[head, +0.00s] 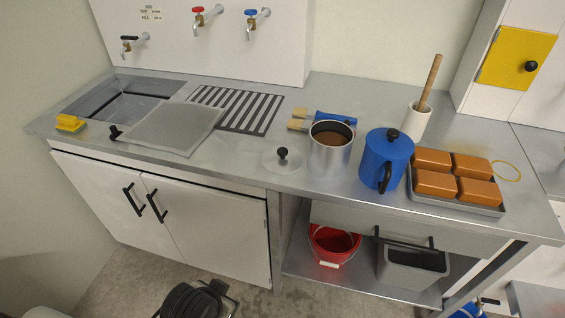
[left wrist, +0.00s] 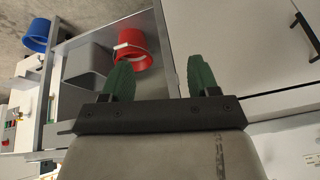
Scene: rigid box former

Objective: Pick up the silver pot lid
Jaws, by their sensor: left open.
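The silver pot lid (head: 270,163), a flat disc with a black knob, lies on the steel counter just left of the silver pot (head: 330,158). The pot stands upright without a cover and has brown contents. My left gripper (left wrist: 160,78) shows in the left wrist view with its two green fingers apart and nothing between them. It is in front of the cabinets, below counter height, away from the lid. The lid is not in the left wrist view. My right gripper is in neither view.
A blue lidded jug (head: 383,160) stands right of the pot, and brushes (head: 320,115) lie behind it. A tray (head: 455,203) holds several brown blocks. A mesh screen (head: 170,128) lies to the left. A red bucket (head: 335,243) and grey bin (head: 412,268) sit underneath.

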